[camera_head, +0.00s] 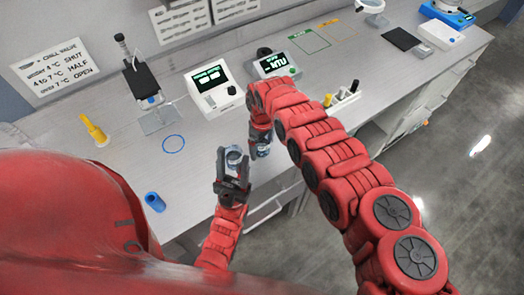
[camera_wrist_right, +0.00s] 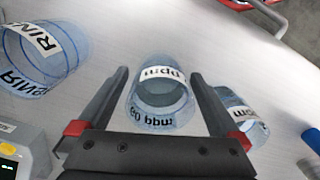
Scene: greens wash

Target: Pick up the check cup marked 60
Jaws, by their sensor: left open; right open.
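In the right wrist view, a clear cup (camera_wrist_right: 160,97) stands on the counter between the fingers of my right gripper (camera_wrist_right: 160,92). Its upside-down label ends in ppm; the number seems to be 60 but is hard to read. The gripper is open, with a finger on each side of the cup. In the head view, my right gripper (camera_head: 260,135) points down at a cup (camera_head: 263,150), partly hidden by the arm.
In the right wrist view, a rinse cup (camera_wrist_right: 40,55) is at the left and another ppm cup (camera_wrist_right: 243,120) at the right, close to the finger. The NTU meter (camera_head: 275,66) stands behind the cups. A blue cylinder (camera_head: 155,202) stands at the left; counter around the blue ring (camera_head: 173,143) is clear.

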